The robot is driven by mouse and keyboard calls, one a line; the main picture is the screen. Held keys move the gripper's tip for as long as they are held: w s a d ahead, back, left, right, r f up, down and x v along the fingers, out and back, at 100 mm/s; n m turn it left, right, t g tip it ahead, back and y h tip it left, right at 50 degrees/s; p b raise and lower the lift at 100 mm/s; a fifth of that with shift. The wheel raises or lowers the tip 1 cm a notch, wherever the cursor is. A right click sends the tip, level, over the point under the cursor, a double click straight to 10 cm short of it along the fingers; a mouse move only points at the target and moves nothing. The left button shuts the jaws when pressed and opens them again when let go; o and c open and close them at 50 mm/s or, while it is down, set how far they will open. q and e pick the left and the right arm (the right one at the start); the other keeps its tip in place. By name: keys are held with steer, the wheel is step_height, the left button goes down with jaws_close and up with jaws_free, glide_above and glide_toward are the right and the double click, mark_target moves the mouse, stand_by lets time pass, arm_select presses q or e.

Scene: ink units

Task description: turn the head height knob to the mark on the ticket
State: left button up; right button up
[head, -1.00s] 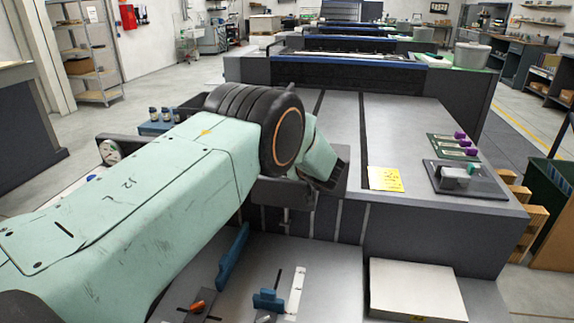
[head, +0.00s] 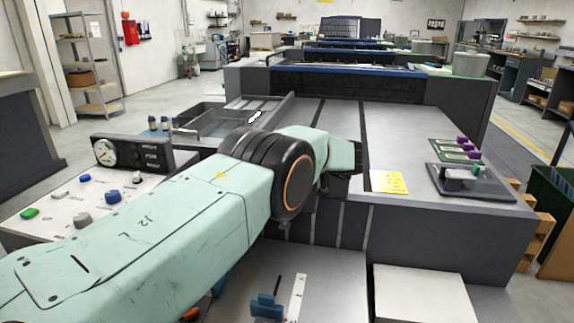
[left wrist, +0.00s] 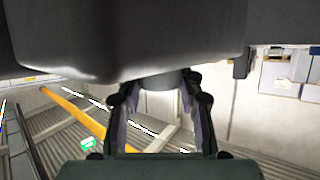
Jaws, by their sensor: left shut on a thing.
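The yellow ticket (head: 389,182) lies on the grey machine top, right of my left arm in the head view. Its writing is too small to read. My left gripper (left wrist: 156,88) is shut on a grey round part (left wrist: 157,79), probably the knob, in the left wrist view. The fingers sit on either side of it, under a large dark grey body (left wrist: 130,40). No scale or mark on the part shows. In the head view my arm reaches in from the left, and my left fingertips and the held part cannot be made out. My right gripper is in neither view.
A panel with a dial gauge (head: 104,151) and several coloured buttons stands left, behind my arm. Purple knobs (head: 468,147) and a dark plate (head: 470,183) are at the right of the machine top. A pale box (head: 425,293) and a blue clamp (head: 267,305) stand in front, below.

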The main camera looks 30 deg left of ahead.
arm_select(q)
steer(key=shift+a+r, duration=0.15)
steer(key=shift+r, duration=0.1)
steer(key=o, duration=1.2)
steer(key=shift+f, duration=0.1)
steer(key=shift+d, duration=0.2)
steer(key=shift+s+d, duration=0.1)
steer(key=shift+d, duration=0.15)
steer(key=v, duration=1.1)
steer(key=shift+s+d, duration=0.1)
